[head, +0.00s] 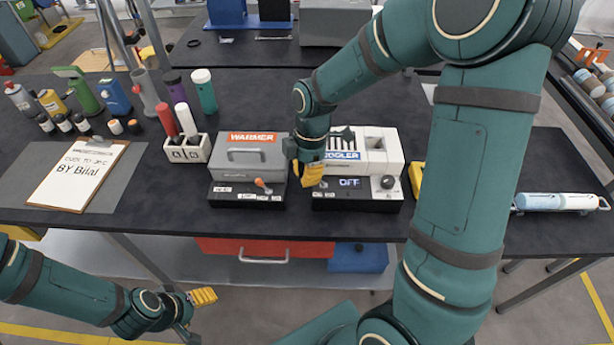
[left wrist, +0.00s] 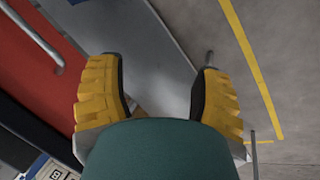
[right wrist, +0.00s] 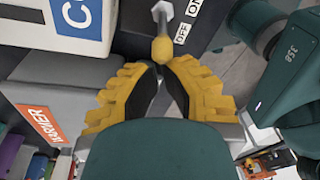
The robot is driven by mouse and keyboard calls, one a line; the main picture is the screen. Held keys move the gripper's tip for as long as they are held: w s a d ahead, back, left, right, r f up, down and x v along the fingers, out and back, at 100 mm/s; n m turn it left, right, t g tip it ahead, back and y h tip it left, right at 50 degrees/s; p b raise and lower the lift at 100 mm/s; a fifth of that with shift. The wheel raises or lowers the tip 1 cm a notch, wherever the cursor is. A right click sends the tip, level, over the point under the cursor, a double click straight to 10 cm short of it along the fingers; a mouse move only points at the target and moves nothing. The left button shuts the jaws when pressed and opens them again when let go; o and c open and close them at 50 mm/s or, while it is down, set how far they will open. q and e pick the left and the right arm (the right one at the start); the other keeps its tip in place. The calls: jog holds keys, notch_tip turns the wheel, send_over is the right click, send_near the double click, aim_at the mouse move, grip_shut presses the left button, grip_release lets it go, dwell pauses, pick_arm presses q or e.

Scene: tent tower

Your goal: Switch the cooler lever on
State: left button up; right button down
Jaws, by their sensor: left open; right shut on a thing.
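The white cooler (head: 385,150), with a blue label, sits on the dark table on a black base (head: 345,206) whose display reads OFF. The cooler lever (right wrist: 162,42) shows in the right wrist view with a yellow knob, beside OFF and ON labels (right wrist: 188,20). My right gripper (head: 310,180) is at the left front of the cooler base, shut on the lever's knob at its fingertips; in the head view it hides the lever. My left gripper (head: 198,314) is open and empty, low in front of the table; it also shows in the left wrist view (left wrist: 160,95).
The grey warmer (head: 240,165) with its orange lever stands left of the cooler, close to my right gripper. A black dial (head: 388,182) is on the cooler base. A clipboard (head: 80,172), bottles and a marker holder stand further left. A red drawer (head: 262,250) hangs below the table.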

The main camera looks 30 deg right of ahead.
jog(key=shift+s+d+r+t+y+b, duration=0.3)
jog(key=shift+t+y+b, duration=0.2)
jog(key=shift+y, duration=0.2)
jog(key=shift+s+d+r+t+y+b, duration=0.15)
jog(key=shift+d+t+y+b, duration=0.25)
jog(key=shift+y+b, duration=0.25)
jog(key=shift+s+d+r+b, duration=0.25)
jog(key=shift+d+b, duration=0.3)
pick_arm(q)
jog(key=shift+s+d+f+b, duration=0.1)
jog(key=shift+s+f, duration=0.15)
jog(key=shift+f, duration=0.45)
jog(key=shift+s+a+f+b, duration=0.1)
jog(key=shift+s+f, duration=0.2)
jog(key=shift+f, duration=0.35)
jog(key=shift+s+d+f+b, duration=0.1)
jog(key=shift+s+f, duration=0.15)
jog(key=shift+f, duration=0.45)
pick_arm(e)
jog(key=shift+s+d, duration=0.25)
jog(key=shift+d, duration=0.1)
jog(key=shift+s+d+r, duration=0.1)
jog(key=shift+d, duration=0.05)
jog(key=shift+r, duration=0.1)
jog(key=shift+r+p, duration=0.4)
jog(key=shift+r, duration=0.35)
pick_arm(q)
jog(key=shift+r, duration=0.4)
